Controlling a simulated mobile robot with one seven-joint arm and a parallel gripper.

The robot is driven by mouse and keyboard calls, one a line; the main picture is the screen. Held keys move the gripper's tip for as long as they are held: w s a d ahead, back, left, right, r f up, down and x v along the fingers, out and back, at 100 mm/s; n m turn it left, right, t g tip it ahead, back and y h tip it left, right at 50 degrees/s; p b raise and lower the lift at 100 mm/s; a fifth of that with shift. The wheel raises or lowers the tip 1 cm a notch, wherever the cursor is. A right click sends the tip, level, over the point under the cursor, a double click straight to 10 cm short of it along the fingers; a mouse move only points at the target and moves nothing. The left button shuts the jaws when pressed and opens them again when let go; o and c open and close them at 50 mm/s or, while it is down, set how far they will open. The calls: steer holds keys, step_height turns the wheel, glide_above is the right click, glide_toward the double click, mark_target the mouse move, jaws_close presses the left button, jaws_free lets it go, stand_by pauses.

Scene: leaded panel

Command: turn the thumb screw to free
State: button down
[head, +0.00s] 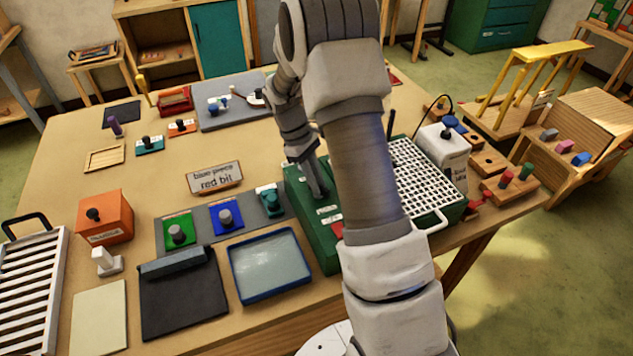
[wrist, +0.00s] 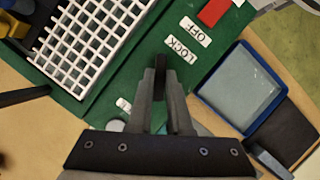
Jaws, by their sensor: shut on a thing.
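The green machine (head: 293,188) stands at the table's front edge, and its green top (wrist: 130,72) fills the middle of the wrist view. My gripper (head: 318,192) points down at this top. In the wrist view my gripper (wrist: 161,76) is shut on a small dark piece (wrist: 160,66), which looks like the thumb screw's handle. The fingers hide most of it. A LOCK label (wrist: 182,51) lies just beside the fingertips, with an OFF label (wrist: 195,31) beyond.
A red piece (wrist: 214,12) sits past the OFF label. A white grid (head: 422,178) adjoins the green top. A blue tray (head: 270,263) and a dark pad (head: 182,300) lie left of the machine. A white box (head: 443,150) with a cable stands behind the grid.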

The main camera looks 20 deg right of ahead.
steer(key=m+y, duration=0.1)
steer(key=m, duration=0.2)
steer(key=m+y, duration=0.1)
steer(key=m, duration=0.2)
steer(key=shift+w+d+g, duration=0.1)
steer(key=shift+d+g, duration=0.05)
steer(key=shift+g, duration=0.15)
steer(key=shift+m+y, duration=0.3)
steer(key=c, duration=0.8)
jaws_free()
steer(key=shift+c, duration=0.2)
steer(key=v, duration=1.7)
steer(key=shift+r+b, duration=0.15)
steer(key=shift+b, duration=0.3)
steer(key=shift+r, duration=0.1)
